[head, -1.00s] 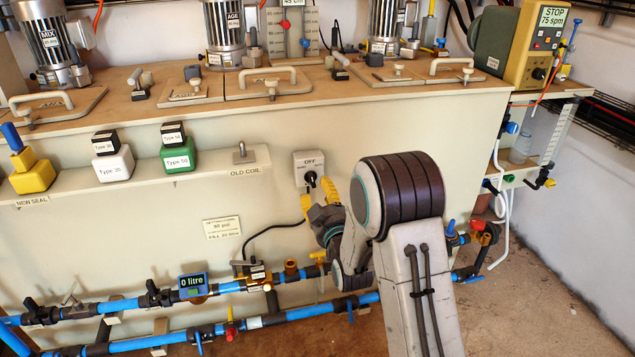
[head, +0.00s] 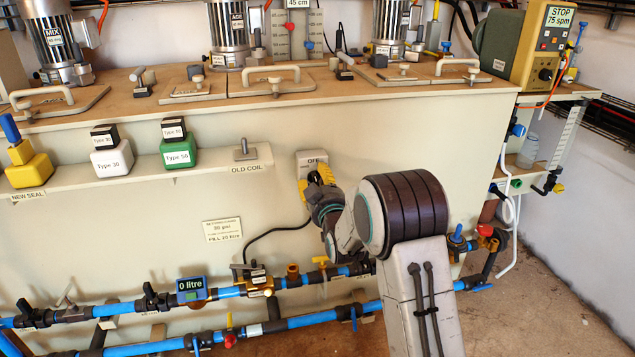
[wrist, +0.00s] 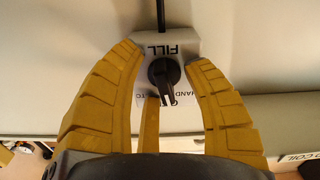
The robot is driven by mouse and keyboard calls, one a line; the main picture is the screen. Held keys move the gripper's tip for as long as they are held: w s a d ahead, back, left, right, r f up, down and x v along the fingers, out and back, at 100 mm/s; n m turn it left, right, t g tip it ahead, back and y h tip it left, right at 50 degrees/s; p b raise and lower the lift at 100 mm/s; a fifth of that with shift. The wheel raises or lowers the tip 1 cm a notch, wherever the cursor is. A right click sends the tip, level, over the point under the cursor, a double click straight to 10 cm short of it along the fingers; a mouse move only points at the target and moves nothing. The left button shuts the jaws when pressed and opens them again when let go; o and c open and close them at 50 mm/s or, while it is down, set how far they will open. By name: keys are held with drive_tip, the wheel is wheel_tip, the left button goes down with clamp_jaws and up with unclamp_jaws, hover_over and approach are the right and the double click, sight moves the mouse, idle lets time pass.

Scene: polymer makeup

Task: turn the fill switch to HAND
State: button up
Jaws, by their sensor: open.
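The fill switch is a pale grey box (head: 311,157) on the tank's front wall, with "OFF" at its top in the head view. In the wrist view the box (wrist: 190,43) appears upside down, with "FILL" and part of "HAND" readable. Its black knob (wrist: 163,71) has a grey pointer toward the picture's bottom, roughly the OFF side. My gripper (wrist: 162,60) is open, its yellow fingers on either side of the knob with gaps between. A third finger shows below the knob and covers some lettering. In the head view my gripper (head: 320,178) hides the knob.
A black cable runs from the box down to the blue pipes (head: 320,317) below. A ledge with the "OLD COIL" label (head: 247,169) is left of the switch. Floor is free at the right.

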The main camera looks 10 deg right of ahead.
drive_tip(key=shift+c, duration=0.2)
clamp_jaws()
idle(0.4)
